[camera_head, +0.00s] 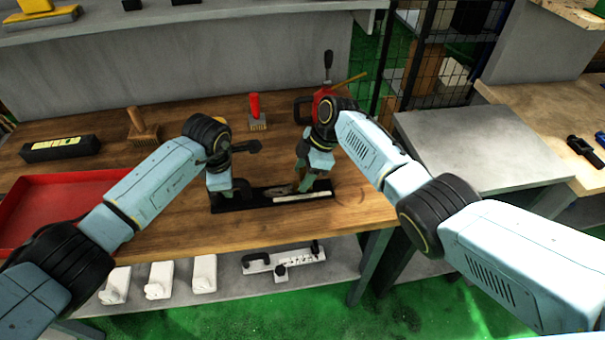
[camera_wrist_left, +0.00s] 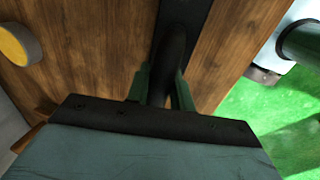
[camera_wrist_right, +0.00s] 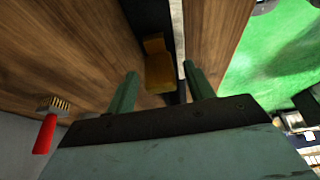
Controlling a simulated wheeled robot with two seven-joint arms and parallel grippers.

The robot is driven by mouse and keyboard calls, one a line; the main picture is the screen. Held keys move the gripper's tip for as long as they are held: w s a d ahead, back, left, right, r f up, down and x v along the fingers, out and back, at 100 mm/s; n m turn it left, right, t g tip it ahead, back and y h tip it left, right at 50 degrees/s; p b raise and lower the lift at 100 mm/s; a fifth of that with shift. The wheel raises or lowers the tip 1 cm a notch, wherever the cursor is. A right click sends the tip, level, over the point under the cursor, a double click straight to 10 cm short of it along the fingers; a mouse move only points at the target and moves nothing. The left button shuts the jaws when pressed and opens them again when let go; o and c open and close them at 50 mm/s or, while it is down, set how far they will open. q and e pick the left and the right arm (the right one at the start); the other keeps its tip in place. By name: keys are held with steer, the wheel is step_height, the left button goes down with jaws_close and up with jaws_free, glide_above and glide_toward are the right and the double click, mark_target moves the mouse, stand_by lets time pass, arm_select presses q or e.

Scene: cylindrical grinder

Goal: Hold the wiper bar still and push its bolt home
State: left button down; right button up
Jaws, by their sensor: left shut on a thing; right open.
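The wiper bar, a long black bar (camera_head: 245,204) with a white strip along its right part, lies near the table's front edge. My left gripper (camera_head: 222,190) is at its left end. In the left wrist view, its green fingers (camera_wrist_left: 162,88) are shut on the bar's black curved handle (camera_wrist_left: 172,55). My right gripper (camera_head: 303,184) is over the bar's right part. In the right wrist view, its fingers (camera_wrist_right: 163,88) are apart. A brass-coloured block (camera_wrist_right: 158,70), seemingly the bolt, shows between and beyond them; I cannot tell whether they touch it.
A red tray (camera_head: 38,188) and a black box (camera_head: 60,148) are at the left. A wooden brush (camera_head: 142,127) and a red-handled brush (camera_head: 257,113) stand at the back. A red device (camera_head: 302,107) is behind my right arm. A lower shelf (camera_head: 225,287) holds several white parts.

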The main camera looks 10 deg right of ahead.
steer(key=shift+a+f, duration=0.15)
steer(key=shift+f, duration=0.15)
steer(key=shift+c, duration=0.3)
jaws_close()
steer(key=d, duration=0.5)
steer(key=shift+d, duration=0.4)
arm_select(q)
steer(key=shift+a, duration=0.1)
arm_select(e)
steer(key=shift+c, duration=1.3)
jaws_free()
steer(key=o, duration=0.3)
steer(key=shift+a, duration=0.15)
